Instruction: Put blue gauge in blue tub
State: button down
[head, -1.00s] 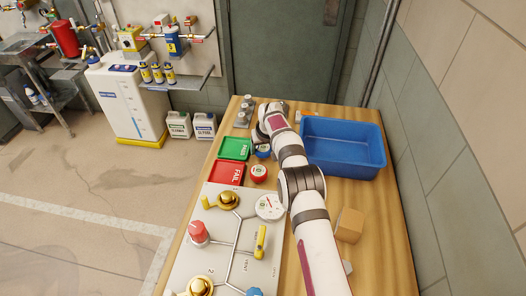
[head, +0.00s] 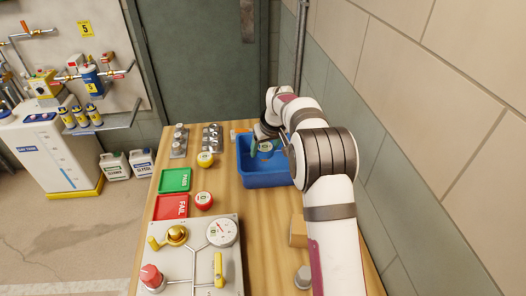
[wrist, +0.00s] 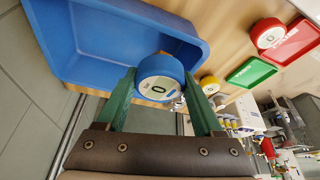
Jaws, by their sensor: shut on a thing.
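The blue gauge (head: 265,147) is round with a white face. My gripper (wrist: 161,76) is shut on it, with one green finger on each side. In the head view, gripper and gauge appear over the left part of the blue tub (head: 262,181), inside its outline. In the wrist view, the gauge overlaps the edge of the tub (wrist: 75,40). I cannot tell how high the gauge is above the tub floor. My arm hides the tub's right side in the head view.
A yellow gauge (head: 206,159) and a red gauge (head: 203,200) stand left of the tub. Beside them lie a green PASS tray (head: 175,180) and a red FAIL tray (head: 172,207). The valve panel (head: 205,262) is in front. A wooden block (head: 298,232) sits near my arm.

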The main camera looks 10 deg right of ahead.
jog(key=s+d+r+m+h, duration=0.1)
jog(key=s+d+r+m, duration=0.1)
jog(key=d, duration=0.5)
jog(key=s+d+r+m, duration=0.1)
jog(key=s+d+r, duration=0.15)
jog(key=d, duration=0.55)
jog(key=w+a+f, duration=0.2)
jog(key=a+f, duration=0.1)
jog(key=w+a+f, duration=0.2)
jog(key=a+f, duration=0.1)
jog(key=f, duration=0.1)
jog(key=w+a+f, duration=0.2)
jog(key=a+f, duration=0.1)
jog(key=f, duration=0.1)
jog(key=shift+w+a+f, duration=0.15)
jog(key=shift+a+f, duration=0.05)
jog(key=shift+a, duration=0.05)
jog(key=shift+f, duration=0.55)
grip_release()
